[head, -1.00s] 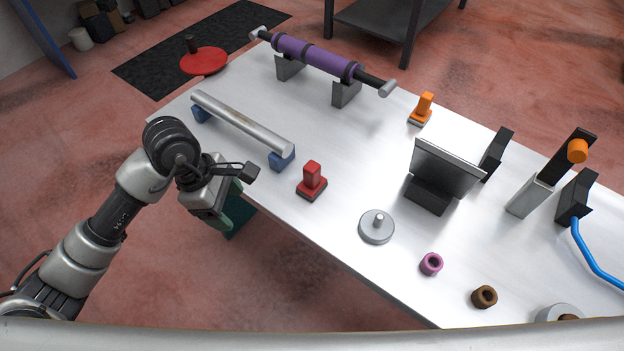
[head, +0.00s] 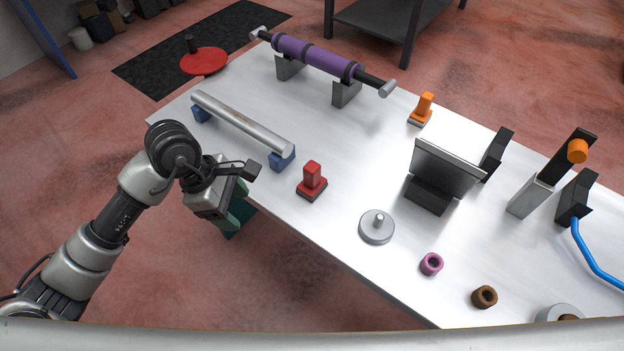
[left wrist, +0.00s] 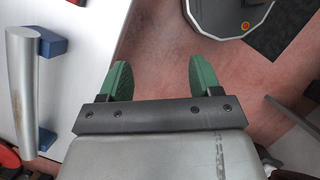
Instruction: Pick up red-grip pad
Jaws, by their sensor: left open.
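The red-grip pad (head: 312,178) stands upright on the white table, near its front edge, with a red block grip on a dark base. My left gripper (head: 238,212) hangs just off the table's front edge, to the left of the pad and apart from it. Its green fingers point down. In the left wrist view the two green fingers (left wrist: 162,78) are spread with nothing between them, over the floor. A red and black thing shows at that view's lower left edge; I cannot tell if it is the pad. My right gripper is not in view.
A silver bar (head: 235,120) on blue supports lies left of the pad. A grey disc with a knob (head: 377,227) is to its right, with a purple ring (head: 431,264) beyond. A black stand (head: 447,170) and an orange-grip pad (head: 424,108) stand farther back.

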